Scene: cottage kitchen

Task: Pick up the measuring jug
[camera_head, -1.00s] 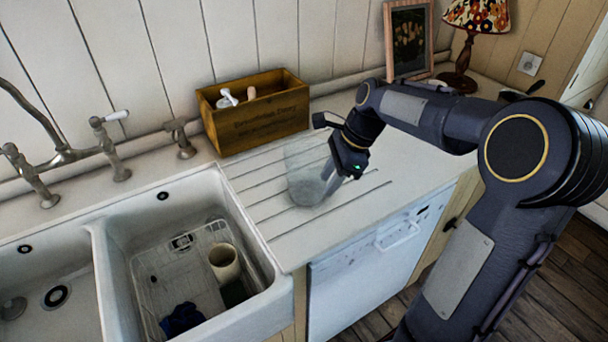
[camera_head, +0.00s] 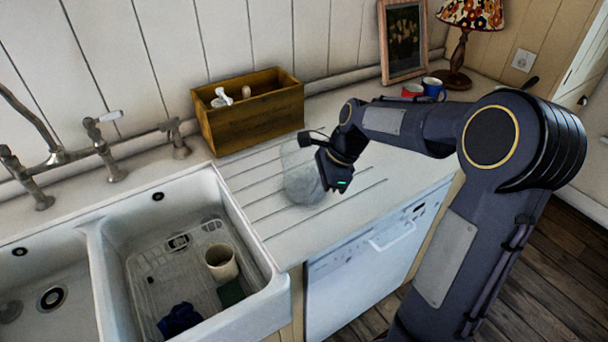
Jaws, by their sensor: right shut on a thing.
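The clear glass measuring jug (camera_head: 298,178) is faint and see-through over the grooved drainboard, in front of the wooden box. My right gripper (camera_head: 322,165) is shut on the jug at its right side. The jug looks roughly upright. Whether its base touches the counter is hard to tell. The fingertips are partly hidden by the gripper body. My left gripper is not in view.
The wooden box (camera_head: 249,118) with small items stands behind the jug. The double sink (camera_head: 268,290) lies to the left, with a cream mug (camera_head: 221,262) in its rack. Red (camera_head: 412,90) and blue (camera_head: 434,88) mugs, a picture frame (camera_head: 381,50) and a lamp (camera_head: 458,55) stand at the back right.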

